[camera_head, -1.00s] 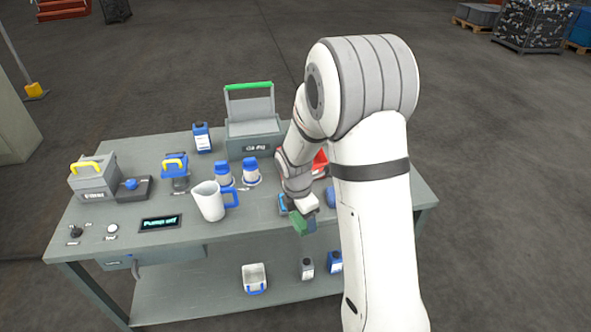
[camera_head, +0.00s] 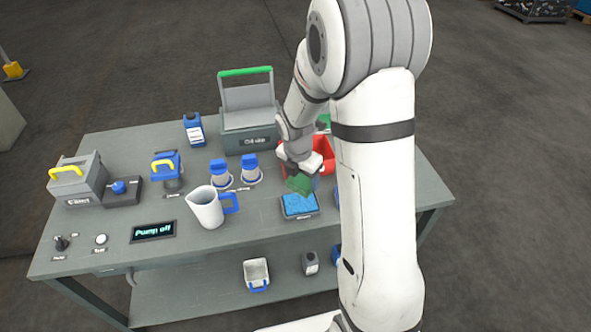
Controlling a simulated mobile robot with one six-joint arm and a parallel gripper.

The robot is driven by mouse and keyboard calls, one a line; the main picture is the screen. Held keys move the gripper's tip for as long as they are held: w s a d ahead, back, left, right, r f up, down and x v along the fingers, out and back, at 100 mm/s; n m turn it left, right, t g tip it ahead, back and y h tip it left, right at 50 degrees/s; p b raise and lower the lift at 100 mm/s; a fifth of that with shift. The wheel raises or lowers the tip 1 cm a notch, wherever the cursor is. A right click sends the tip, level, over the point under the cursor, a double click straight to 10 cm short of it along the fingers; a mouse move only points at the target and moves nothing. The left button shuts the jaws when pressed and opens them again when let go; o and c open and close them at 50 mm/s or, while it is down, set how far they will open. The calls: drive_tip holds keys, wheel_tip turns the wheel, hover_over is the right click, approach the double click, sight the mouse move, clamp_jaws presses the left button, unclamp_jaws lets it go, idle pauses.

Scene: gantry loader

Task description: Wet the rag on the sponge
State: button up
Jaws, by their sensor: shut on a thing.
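The sponge is a blue pad (camera_head: 298,204) in a shallow dark tray on the right part of the bench top. My gripper (camera_head: 300,178) is shut on a green rag (camera_head: 299,185), which hangs from the jaws above the far edge of the sponge. The rag looks apart from the sponge, but I cannot tell the exact height. My arm hides part of the bench to the right of the sponge.
A red bin (camera_head: 321,157) stands behind my gripper. A white jug (camera_head: 207,207) with a blue handle and two blue-capped bottles (camera_head: 221,173) stand to the left. A grey box with its lid up (camera_head: 250,119) is at the back. A display (camera_head: 153,231) reads "Pump off".

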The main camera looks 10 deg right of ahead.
drive_tip(key=shift+a+f+b, duration=0.2)
drive_tip(key=shift+f+b, duration=2.3)
drive_tip(key=shift+f, duration=0.45)
drive_tip(key=shift+f, duration=0.55)
drive_tip(key=shift+r, duration=0.1)
wheel_tip(320, 180, up, 7)
drive_tip(key=p, duration=0.6)
drive_tip(key=shift+s, duration=0.1)
idle(0.8)
